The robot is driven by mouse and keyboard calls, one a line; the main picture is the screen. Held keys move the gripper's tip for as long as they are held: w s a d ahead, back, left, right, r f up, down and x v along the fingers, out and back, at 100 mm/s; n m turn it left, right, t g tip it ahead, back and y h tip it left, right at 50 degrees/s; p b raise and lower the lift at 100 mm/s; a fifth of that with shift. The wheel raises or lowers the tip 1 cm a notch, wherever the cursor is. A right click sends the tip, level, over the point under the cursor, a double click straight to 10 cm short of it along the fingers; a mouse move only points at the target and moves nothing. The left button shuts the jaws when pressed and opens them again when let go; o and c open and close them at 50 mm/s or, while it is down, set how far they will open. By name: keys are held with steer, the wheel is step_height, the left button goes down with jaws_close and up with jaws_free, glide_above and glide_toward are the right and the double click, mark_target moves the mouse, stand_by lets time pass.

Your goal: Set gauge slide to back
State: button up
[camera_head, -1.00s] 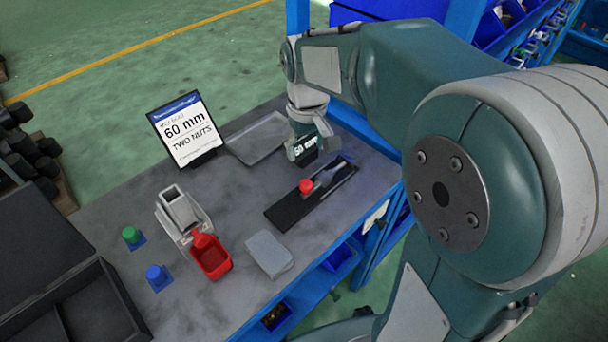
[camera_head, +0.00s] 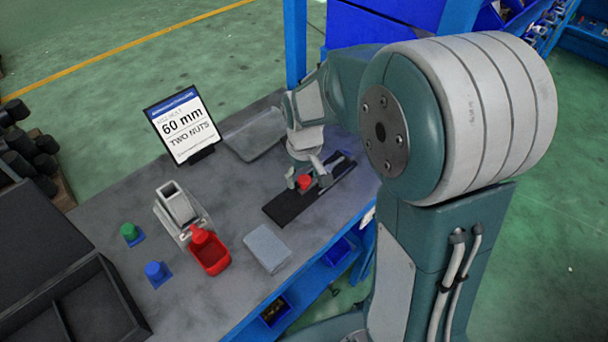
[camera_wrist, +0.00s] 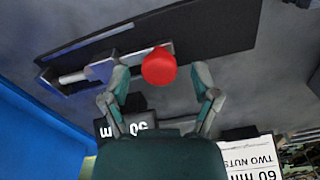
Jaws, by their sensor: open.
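The gauge slide has a red knob (camera_head: 305,182) on a dark flat base (camera_head: 290,207) on the grey bench. In the wrist view the red knob (camera_wrist: 159,66) sits near the middle of the base (camera_wrist: 215,35), beside a grey slide block and a light rod (camera_wrist: 88,72). My gripper (camera_head: 309,181) is over the base at the knob. In the wrist view my gripper (camera_wrist: 160,82) is open, with one finger on each side of the knob and the knob just beyond the fingertips. I cannot tell whether either finger touches it.
A sign (camera_head: 183,125) reading 60 mm, two nuts stands at the back left. A grey tray (camera_head: 255,135) lies beside it.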

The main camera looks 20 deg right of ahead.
jaws_close()
steer(key=shift+s+a, duration=0.55)
steer(key=shift+a, duration=0.35)
steer(key=shift+s+a, duration=0.5)
steer(key=shift+a, duration=0.4)
steer(key=shift+s+a, duration=0.55)
steer(key=shift+a, duration=0.35)
steer(key=shift+d, duration=0.1)
jaws_free()
steer(key=shift+a, duration=0.3)
